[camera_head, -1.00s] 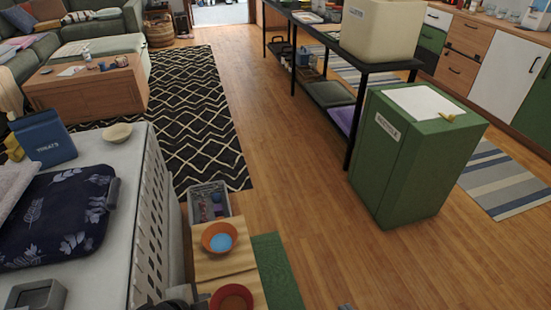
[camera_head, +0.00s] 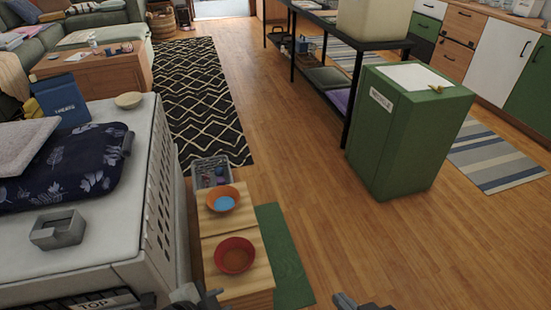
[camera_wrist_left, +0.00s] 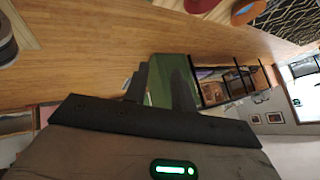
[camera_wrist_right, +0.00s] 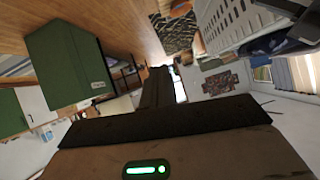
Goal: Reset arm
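My left gripper (camera_head: 197,297) shows at the bottom edge of the head view, low beside the wooden stand with bowls. In the left wrist view its two dark fingers (camera_wrist_left: 160,84) stand apart with nothing between them. My right gripper (camera_head: 358,301) only just enters the head view at the bottom, over bare floor. In the right wrist view its fingers (camera_wrist_right: 157,88) look pressed together, with nothing visible held. Most of both arms is outside the head view.
A pale crate (camera_head: 100,262) with a folded dark blue cushion (camera_head: 70,170) stands at left. A wooden stand (camera_head: 240,284) holds an orange bowl (camera_head: 222,198) and a red bowl (camera_head: 235,256). A green box (camera_head: 405,135) stands at right. The wooden floor (camera_head: 300,180) between is clear.

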